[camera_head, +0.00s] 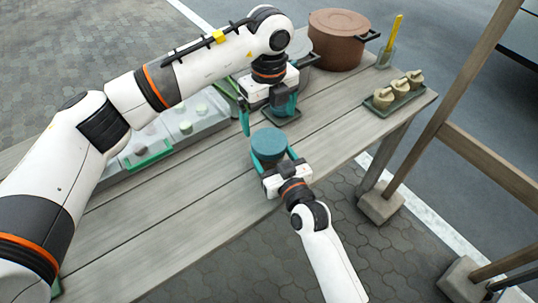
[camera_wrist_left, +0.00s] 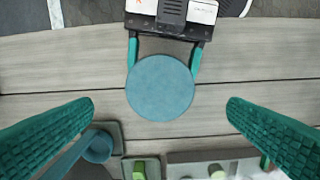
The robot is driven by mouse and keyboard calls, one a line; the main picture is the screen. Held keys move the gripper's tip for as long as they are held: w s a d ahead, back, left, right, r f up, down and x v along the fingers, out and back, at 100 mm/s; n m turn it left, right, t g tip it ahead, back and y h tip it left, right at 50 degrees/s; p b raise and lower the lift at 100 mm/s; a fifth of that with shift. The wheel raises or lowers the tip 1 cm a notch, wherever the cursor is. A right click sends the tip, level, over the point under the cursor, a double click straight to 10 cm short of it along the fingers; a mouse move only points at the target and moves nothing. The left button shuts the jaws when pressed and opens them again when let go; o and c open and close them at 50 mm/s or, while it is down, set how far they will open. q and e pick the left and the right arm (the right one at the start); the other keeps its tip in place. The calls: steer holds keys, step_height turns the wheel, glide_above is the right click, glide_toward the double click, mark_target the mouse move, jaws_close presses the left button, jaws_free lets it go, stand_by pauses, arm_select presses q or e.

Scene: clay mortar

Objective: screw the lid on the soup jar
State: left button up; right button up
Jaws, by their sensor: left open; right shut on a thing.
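The soup jar (camera_head: 269,146) stands near the table's front edge, its round blue-teal top facing up. From above, this top (camera_wrist_left: 160,88) hides the jar body, and I cannot tell how tightly the lid sits. My right gripper (camera_head: 275,164) is shut around the jar's sides from the front; its teal fingers also show in the left wrist view (camera_wrist_left: 165,58). My left gripper (camera_head: 268,118) is open and empty, behind and above the jar. In its wrist view, its two fingers are wide apart on either side of the jar top, not touching it.
A grey tray (camera_head: 205,128) with several green-topped containers lies at the left. A small dark tray (camera_wrist_left: 115,130) holds a round blue item (camera_wrist_left: 97,146). A brown pot (camera_head: 338,40), a cup with a yellow utensil (camera_head: 386,56) and a tray of dumpling-like pieces (camera_head: 396,101) stand at the right.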

mark_target(269, 140)
arm_select(q)
steer(key=shift+n, duration=0.3)
step_height(269, 140, down, 8)
steer(key=shift+f, duration=0.1)
stand_by(0.6)
steer(key=c, duration=1)
steer(key=shift+m, duration=1.7)
steer(key=o, duration=1.1)
steer(key=shift+c, duration=0.2)
